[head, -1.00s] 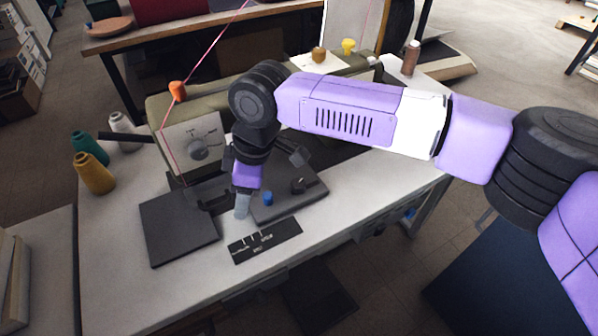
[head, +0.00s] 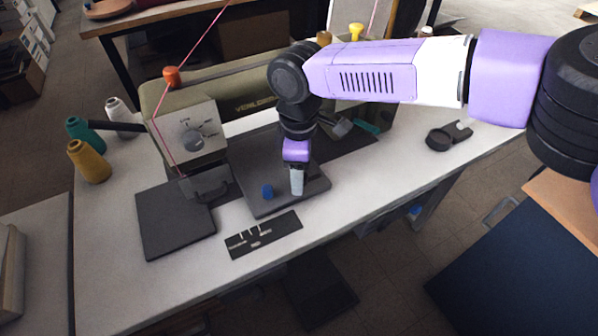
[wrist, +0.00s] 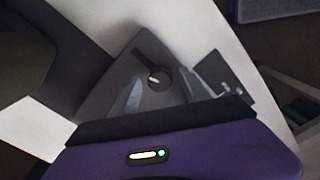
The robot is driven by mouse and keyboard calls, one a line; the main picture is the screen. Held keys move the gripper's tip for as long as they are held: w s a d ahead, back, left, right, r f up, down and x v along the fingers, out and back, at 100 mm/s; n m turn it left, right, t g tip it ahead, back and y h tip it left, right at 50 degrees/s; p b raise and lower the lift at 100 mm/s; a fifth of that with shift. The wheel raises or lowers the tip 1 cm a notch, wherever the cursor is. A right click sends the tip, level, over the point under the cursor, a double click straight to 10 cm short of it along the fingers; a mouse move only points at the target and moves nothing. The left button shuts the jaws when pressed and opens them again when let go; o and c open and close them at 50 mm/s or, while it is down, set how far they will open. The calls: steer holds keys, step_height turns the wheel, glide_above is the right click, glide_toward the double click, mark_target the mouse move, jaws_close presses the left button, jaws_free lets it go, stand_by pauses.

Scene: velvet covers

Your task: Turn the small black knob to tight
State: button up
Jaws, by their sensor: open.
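The small black knob (wrist: 159,78) is round with a short white pointer line. It sits on the dark grey plate (wrist: 140,55) of the sewing machine. In the wrist view it lies between and just beyond the two pale fingers of my gripper (wrist: 160,86), which are apart and hold nothing. I cannot tell whether they touch it. In the head view my gripper (head: 297,186) points down over the right part of the plate (head: 254,212) and hides the knob. No tight mark can be read.
The sewing machine (head: 240,100) with a grey dial (head: 193,140) rises behind. A black tool card (head: 263,234) lies in front. Thread cones (head: 90,162) stand at the left.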

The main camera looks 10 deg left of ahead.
steer(key=shift+f, duration=0.2)
jaws_close()
